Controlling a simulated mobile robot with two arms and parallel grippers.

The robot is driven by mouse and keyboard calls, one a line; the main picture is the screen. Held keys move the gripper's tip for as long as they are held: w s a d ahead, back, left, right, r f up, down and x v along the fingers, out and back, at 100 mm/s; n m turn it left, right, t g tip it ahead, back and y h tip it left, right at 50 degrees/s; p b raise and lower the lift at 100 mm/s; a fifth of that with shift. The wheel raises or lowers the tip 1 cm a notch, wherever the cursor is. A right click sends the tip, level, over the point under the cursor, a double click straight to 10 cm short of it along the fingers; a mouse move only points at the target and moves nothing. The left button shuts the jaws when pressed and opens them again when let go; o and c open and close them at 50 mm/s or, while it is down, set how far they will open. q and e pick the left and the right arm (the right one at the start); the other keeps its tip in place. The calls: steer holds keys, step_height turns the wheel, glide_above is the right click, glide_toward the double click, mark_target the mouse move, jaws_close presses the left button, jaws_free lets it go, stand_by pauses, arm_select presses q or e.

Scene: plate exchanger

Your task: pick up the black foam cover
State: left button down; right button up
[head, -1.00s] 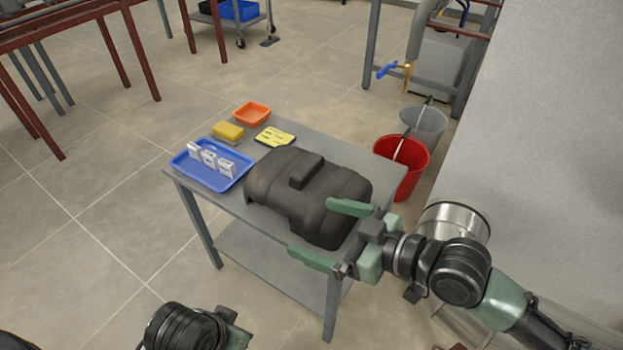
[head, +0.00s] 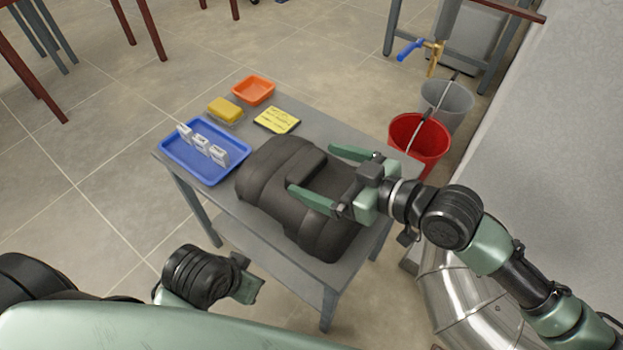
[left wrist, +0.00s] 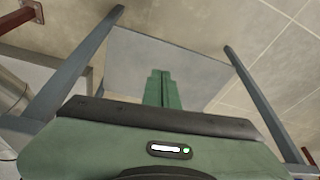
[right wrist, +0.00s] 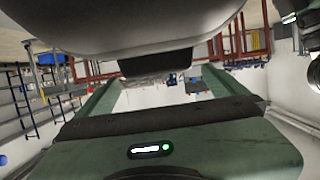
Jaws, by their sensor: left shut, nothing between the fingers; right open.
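The black foam cover (head: 265,172) lies on the grey table, a bulky, ribbed dark shape with a raised block on top. It also fills the top of the right wrist view (right wrist: 130,30), its block (right wrist: 155,63) showing between the fingers. My right gripper (head: 311,169) is open over the cover, its fingers on either side of the raised block; I cannot tell whether they touch it. My left gripper (left wrist: 160,88) is shut and empty, low beside the table, well away from the cover. In the head view its fingers are mostly hidden.
The table (head: 228,205) also bears a blue tray (head: 176,165) with white pieces, a yellow sponge (head: 224,108), an orange dish (head: 254,89) and a yellow-black pad (head: 277,120). Red (head: 418,146) and grey (head: 447,105) buckets stand behind its right side. A wall is at right.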

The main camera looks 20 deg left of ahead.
mark_target(312, 167)
steer(key=x, duration=0.4)
steer(key=shift+w+d+f+b, duration=0.1)
steer(key=shift+d+f+b, duration=0.05)
steer(key=shift+f+b, duration=0.15)
arm_select(q)
steer(key=shift+w+d+f+t, duration=0.15)
steer(key=shift+w+t, duration=0.05)
steer(key=shift+w, duration=0.2)
steer(key=shift+w+d+f+t, duration=0.1)
steer(key=shift+w+f+t, duration=0.1)
steer(key=shift+w, duration=0.2)
arm_select(e)
steer(key=shift+w, duration=0.1)
steer(key=c, duration=1.7)
arm_select(q)
steer(key=shift+r, duration=0.1)
arm_select(e)
steer(key=shift+r, duration=0.1)
steer(key=shift+c, duration=0.2)
